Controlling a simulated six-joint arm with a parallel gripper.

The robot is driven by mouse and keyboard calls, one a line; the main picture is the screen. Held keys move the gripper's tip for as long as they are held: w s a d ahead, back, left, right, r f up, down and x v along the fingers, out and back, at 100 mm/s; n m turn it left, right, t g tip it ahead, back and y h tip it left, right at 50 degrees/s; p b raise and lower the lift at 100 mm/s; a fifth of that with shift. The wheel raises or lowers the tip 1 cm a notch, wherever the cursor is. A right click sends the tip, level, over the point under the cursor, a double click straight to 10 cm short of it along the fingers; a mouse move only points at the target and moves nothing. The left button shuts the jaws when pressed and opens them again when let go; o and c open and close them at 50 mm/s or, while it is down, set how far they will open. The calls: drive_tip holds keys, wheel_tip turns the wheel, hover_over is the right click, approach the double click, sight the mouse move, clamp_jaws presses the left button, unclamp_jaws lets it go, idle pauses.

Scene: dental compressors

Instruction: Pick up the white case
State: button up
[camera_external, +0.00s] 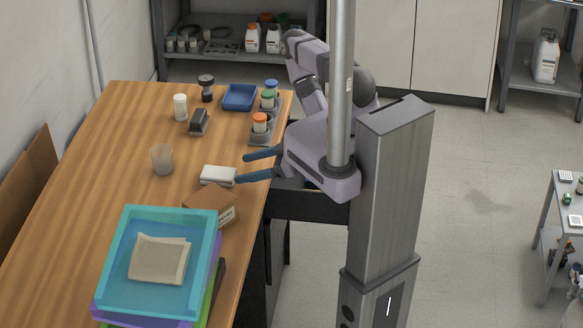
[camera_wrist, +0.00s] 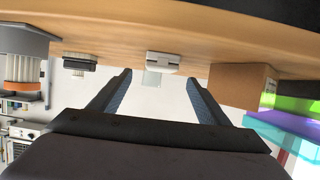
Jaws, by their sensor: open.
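The white case (camera_external: 218,175) is a small flat white box lying near the right edge of the wooden table in the external view. In the wrist view the white case (camera_wrist: 163,61) shows ahead of my fingers, near the middle top. My gripper (camera_external: 258,165) is open and empty, with its two dark blue-grey fingers pointing left toward the case at the table's edge. The upper finger is behind the case's right side and the lower one is near its right end. In the wrist view the open fingers (camera_wrist: 158,85) stand apart, with the case in line with the gap between them.
A brown box (camera_external: 209,203) sits just in front of the case. Stacked coloured trays (camera_external: 119,284) stand nearer. A translucent cup (camera_external: 162,159) is left of the case. A black device (camera_external: 199,122), blue tray (camera_external: 239,96) and orange-capped jar (camera_external: 260,123) lie farther back. The table's left side is clear.

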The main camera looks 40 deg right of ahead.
sight(222, 172)
drive_tip(key=shift+x, duration=0.85)
drive_tip(key=shift+a, duration=0.1)
drive_tip(key=shift+b+x, duration=0.95)
drive_tip(key=shift+x, duration=1.55)
drive_tip(key=shift+c, duration=0.6)
drive_tip(key=c, duration=1)
drive_tip(key=shift+c, duration=0.2)
drive_tip(key=shift+r, duration=0.25)
